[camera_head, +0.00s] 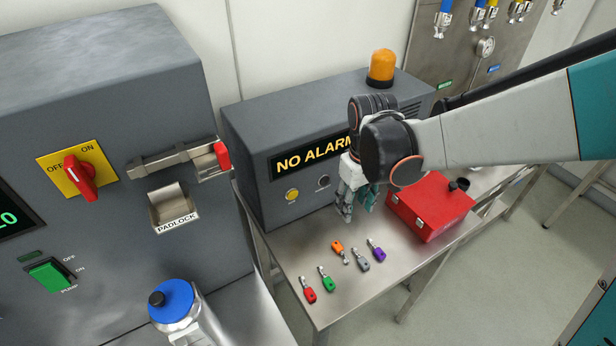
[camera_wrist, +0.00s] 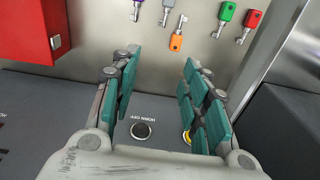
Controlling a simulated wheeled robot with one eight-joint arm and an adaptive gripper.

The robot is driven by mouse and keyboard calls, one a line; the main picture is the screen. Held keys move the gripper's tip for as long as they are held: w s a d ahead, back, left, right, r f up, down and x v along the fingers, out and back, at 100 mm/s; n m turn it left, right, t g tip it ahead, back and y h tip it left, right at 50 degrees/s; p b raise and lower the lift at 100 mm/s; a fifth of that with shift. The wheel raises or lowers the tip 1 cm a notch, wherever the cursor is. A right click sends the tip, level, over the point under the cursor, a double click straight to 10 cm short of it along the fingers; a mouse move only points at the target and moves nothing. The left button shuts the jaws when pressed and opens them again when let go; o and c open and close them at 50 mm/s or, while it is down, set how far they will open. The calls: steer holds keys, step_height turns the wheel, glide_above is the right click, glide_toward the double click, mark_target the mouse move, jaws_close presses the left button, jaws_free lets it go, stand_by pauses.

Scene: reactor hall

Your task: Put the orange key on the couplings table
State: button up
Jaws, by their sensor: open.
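The orange key (camera_head: 338,247) lies on a steel table (camera_head: 300,265) in front of the grey alarm box, among several other coloured keys. In the wrist view the orange key (camera_wrist: 176,41) shows beyond the fingertips, a little right of centre. My gripper (camera_head: 356,207) is open and empty, fingers pointing down, above the table between the alarm box and the orange key. In the wrist view its teal fingers (camera_wrist: 158,72) are spread apart. A steel surface (camera_head: 492,182) shows behind the red box, below the couplings panel; my arm partly hides it, and I cannot tell its full extent.
Red (camera_head: 308,291), green (camera_head: 327,280), grey (camera_head: 360,261) and purple (camera_head: 376,250) keys lie close around. A red box (camera_head: 427,214) stands to the right. The alarm box (camera_head: 285,150) stands behind, and a grey cabinet (camera_head: 110,130) to the left.

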steer(key=a, duration=0.3)
steer(key=b, duration=0.2)
glide_above(335, 242)
steer(key=shift+n, duration=0.3)
step_height(335, 242, down, 10)
steer(key=shift+a+r, duration=0.1)
steer(key=shift+r, duration=0.15)
steer(key=shift+f+b, duration=0.9)
steer(key=shift+f, duration=1.85)
steer(key=shift+s, duration=0.1)
jaws_close()
